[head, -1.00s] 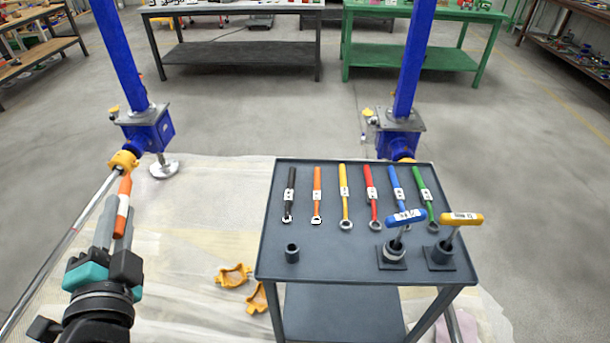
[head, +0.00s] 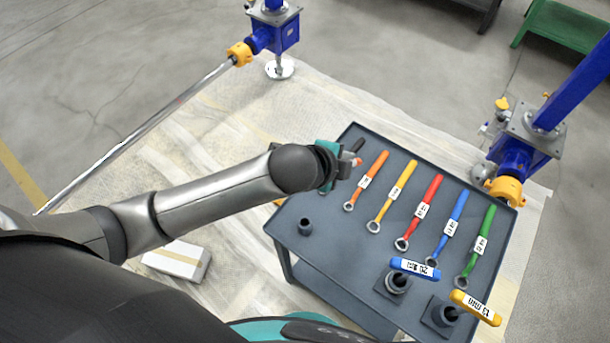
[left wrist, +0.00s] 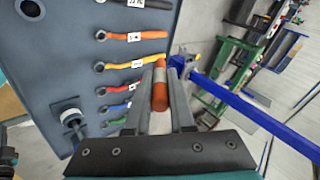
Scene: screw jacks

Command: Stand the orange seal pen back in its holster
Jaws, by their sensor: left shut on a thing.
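The orange seal pen (left wrist: 160,98), with a pale band, is between the fingers of my left gripper (left wrist: 158,90) in the left wrist view. The gripper is shut on it. In the head view my left gripper (head: 345,165) is over the far left part of the grey cart top (head: 335,235), mostly hidden by my own arm. The holster looks to be the small dark open cylinder (head: 305,226) near the cart's left edge; it also shows at the top left of the wrist view (left wrist: 30,9). It appears empty, and the pen is apart from it. My right gripper is not in view.
Several coloured wrenches (head: 420,213) lie in a row on the cart. A blue T-handle tool (head: 414,268) and a yellow one (head: 475,308) stand in holders at the near edge. A white box (head: 178,260) lies on the floor sheet. Blue jack posts (head: 580,90) stand behind.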

